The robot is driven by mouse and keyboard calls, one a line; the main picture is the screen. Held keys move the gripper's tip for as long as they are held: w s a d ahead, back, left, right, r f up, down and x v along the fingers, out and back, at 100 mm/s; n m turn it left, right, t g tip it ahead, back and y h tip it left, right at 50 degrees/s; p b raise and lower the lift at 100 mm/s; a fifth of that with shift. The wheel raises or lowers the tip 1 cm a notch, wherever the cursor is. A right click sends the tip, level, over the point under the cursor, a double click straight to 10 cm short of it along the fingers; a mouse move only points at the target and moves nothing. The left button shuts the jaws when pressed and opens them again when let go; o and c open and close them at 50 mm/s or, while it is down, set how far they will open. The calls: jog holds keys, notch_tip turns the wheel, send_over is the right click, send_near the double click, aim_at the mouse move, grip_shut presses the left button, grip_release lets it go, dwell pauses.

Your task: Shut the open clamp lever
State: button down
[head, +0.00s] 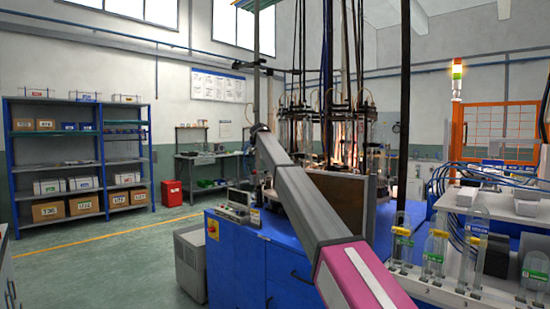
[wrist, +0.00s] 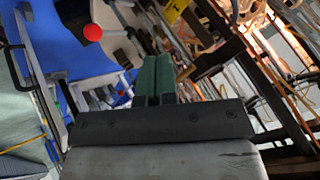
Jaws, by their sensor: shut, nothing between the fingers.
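In the head view the lever cannot be made out, and the gripper's fingers are not clear among the machine parts.
The blue cabinet (head: 237,258) carries the glass-working machine (head: 325,125) with glowing flames. In the wrist view, dark metal bars and tubes (wrist: 250,60) crowd the right side. A rack with glass vessels (head: 435,252) stands at the right. The floor at left is clear.

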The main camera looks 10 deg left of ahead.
jog(key=s+a+r, duration=0.1)
jog(key=a+r, duration=0.5)
jog(key=r, duration=0.1)
jog(key=shift+s+r, duration=0.35)
jog(key=shift+s, duration=0.05)
jog(key=shift+f, duration=0.1)
